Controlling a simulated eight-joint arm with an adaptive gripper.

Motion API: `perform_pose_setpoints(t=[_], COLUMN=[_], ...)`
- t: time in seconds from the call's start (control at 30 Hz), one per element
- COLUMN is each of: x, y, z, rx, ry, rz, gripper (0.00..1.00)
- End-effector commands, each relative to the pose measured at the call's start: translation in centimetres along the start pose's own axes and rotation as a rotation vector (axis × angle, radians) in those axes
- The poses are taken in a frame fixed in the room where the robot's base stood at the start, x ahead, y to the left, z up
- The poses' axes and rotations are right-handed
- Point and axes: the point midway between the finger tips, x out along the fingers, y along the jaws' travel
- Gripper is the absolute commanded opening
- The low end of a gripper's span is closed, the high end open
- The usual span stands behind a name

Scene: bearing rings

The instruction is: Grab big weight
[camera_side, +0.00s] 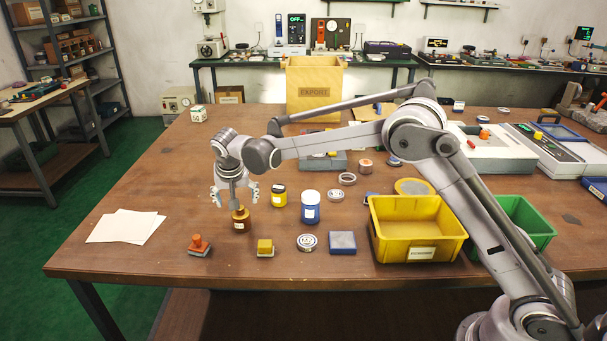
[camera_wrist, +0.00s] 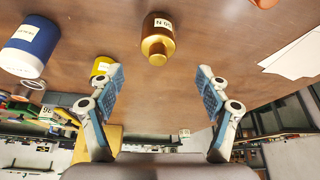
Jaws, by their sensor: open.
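A brass weight (camera_side: 240,220) with a white label and a narrower neck stands upright on the brown table, left of the middle in the side view. Whether a finger touches the weight cannot be told.
A yellow jar (camera_side: 279,195) and a blue jar (camera_side: 310,207) stand right of the weight. A red-handled stamp (camera_side: 199,245) and a yellow block (camera_side: 265,247) lie in front. White papers (camera_side: 126,226) lie left. A yellow bin (camera_side: 417,233) stands right. Table between papers and weight is clear.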

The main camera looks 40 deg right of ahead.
Motion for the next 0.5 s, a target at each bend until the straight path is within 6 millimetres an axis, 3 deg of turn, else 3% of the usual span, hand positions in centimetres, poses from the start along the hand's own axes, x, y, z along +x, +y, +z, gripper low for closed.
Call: perform_pose_setpoints(t=[0.3,0.5], x=[4.4,5.5], y=[0.0,0.1], z=[-0.1,-0.1], rx=[0.0,0.0], ry=[0.0,-0.001], rz=[0.0,0.0], gripper=[0.76,0.76])
